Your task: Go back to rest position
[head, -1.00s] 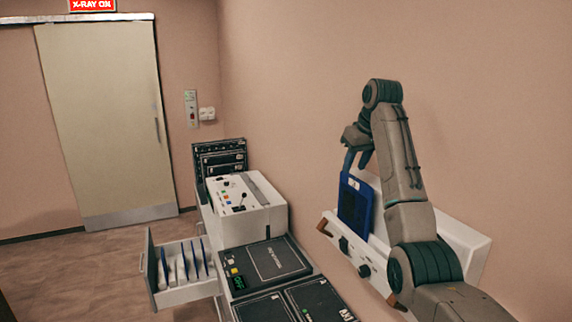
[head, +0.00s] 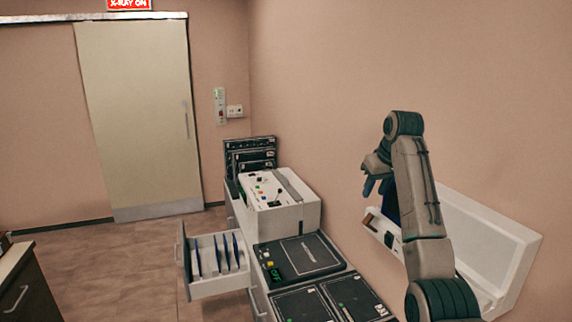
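My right arm comes in from the lower right. Its gripper (head: 374,187) points down in front of the white wall holder (head: 490,245). Its fingers look spread apart, with nothing clearly between them. A dark blue panel (head: 390,205) stands upright at the left part of the holder, just behind and beside the fingers. My arm hides most of the panel, and I cannot tell whether the fingers touch it. My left gripper is not in view.
A console (head: 275,203) and dark panels (head: 300,256) line the wall below the arm. An open drawer (head: 217,284) with upright blue-edged plates juts left. A dark cabinet (head: 28,285) stands at lower left. Floor (head: 120,255) is clear towards the closed door (head: 137,115).

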